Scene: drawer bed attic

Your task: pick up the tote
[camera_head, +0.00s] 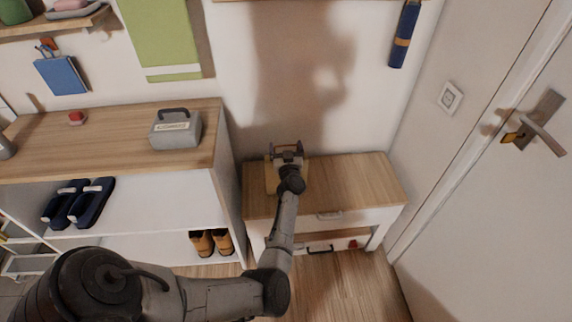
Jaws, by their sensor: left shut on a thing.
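My left arm reaches from the bottom left to the low wooden bench, and my left gripper (287,149) is at the bench's back left. It is shut on what looks like the tote (271,178), a tan thing mostly hidden behind the gripper and wrist. Only its tan edges show at the sides. I cannot tell whether it touches the bench top or is slightly above it. My right gripper is not in view.
The low bench (355,182) has a clear top on its right. A taller shoe cabinet (90,140) stands to the left, with a grey handled box (175,129) on top and slippers (80,203) and brown shoes (211,242) inside. A door handle (535,130) is at the right.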

